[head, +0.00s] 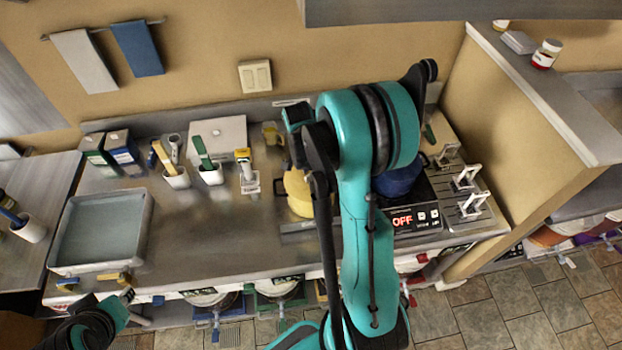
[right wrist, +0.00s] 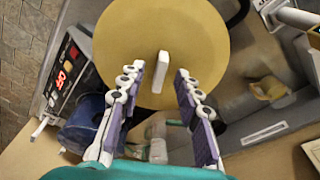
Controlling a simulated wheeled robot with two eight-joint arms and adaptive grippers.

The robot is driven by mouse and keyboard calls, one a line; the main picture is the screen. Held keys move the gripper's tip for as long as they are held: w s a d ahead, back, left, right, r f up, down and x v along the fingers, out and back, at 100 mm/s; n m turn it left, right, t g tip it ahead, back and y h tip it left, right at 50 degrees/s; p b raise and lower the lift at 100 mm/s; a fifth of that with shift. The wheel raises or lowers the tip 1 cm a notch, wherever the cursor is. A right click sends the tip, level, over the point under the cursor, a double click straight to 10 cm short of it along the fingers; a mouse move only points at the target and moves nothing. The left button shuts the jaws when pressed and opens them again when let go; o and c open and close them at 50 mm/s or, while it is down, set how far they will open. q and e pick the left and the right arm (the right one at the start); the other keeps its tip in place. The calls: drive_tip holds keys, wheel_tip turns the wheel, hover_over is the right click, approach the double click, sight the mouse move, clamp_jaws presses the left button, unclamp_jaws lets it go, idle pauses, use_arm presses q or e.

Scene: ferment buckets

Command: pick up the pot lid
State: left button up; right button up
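The pot lid (right wrist: 205,40) is a round yellow disc with an upright white handle (right wrist: 156,73) in the right wrist view. In the head view the yellow lid (head: 298,192) is partly hidden behind my right arm, on the counter left of the cooktop. My right gripper (right wrist: 159,70) is open, with its fingers on either side of the handle and a gap on both sides. Its fingertips are hidden behind my arm in the head view. A blue pot (head: 399,180) sits on the cooktop. It also shows in the right wrist view (right wrist: 84,125). Part of my left arm shows at the lower left, its fingers unseen.
The cooktop (head: 428,214) reads OFF. Utensil holders (head: 211,175), boxes (head: 123,150) and a white box (head: 218,138) line the counter's back. A grey tray (head: 62,258) stands at left. White stands (head: 466,178) are at right. The counter's middle is clear.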

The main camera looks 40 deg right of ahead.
clamp_jaws()
drive_tip(key=shift+r, duration=0.15)
